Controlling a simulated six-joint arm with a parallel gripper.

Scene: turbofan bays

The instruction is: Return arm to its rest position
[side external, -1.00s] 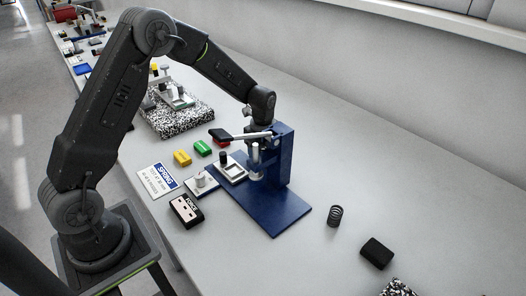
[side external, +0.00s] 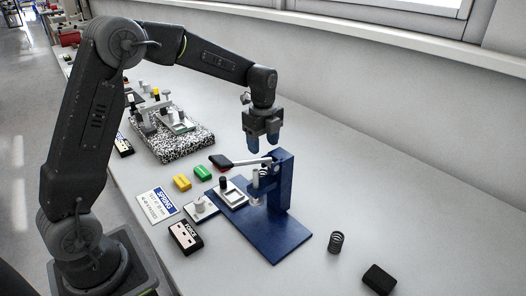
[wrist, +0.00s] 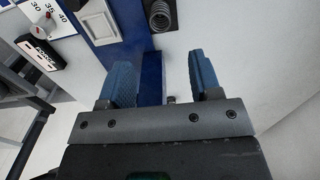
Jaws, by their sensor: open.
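My gripper (side external: 263,147) hangs above the blue press stand (side external: 281,190), clear of its top, with its two blue fingers pointing down. The fingers are apart and nothing shows between them. In the wrist view my gripper (wrist: 162,75) also shows spread fingers, with the blue stand (wrist: 152,72) below and between them. The stand's lever (side external: 246,161) reaches out to the left and ends in a dark handle.
A dark coil spring (side external: 335,242) and a black block (side external: 379,279) lie right of the stand. A force meter (side external: 186,237), a spring sign (side external: 157,206), and yellow (side external: 182,182) and green (side external: 203,173) blocks lie left. A speckled slab (side external: 186,141) stands behind them.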

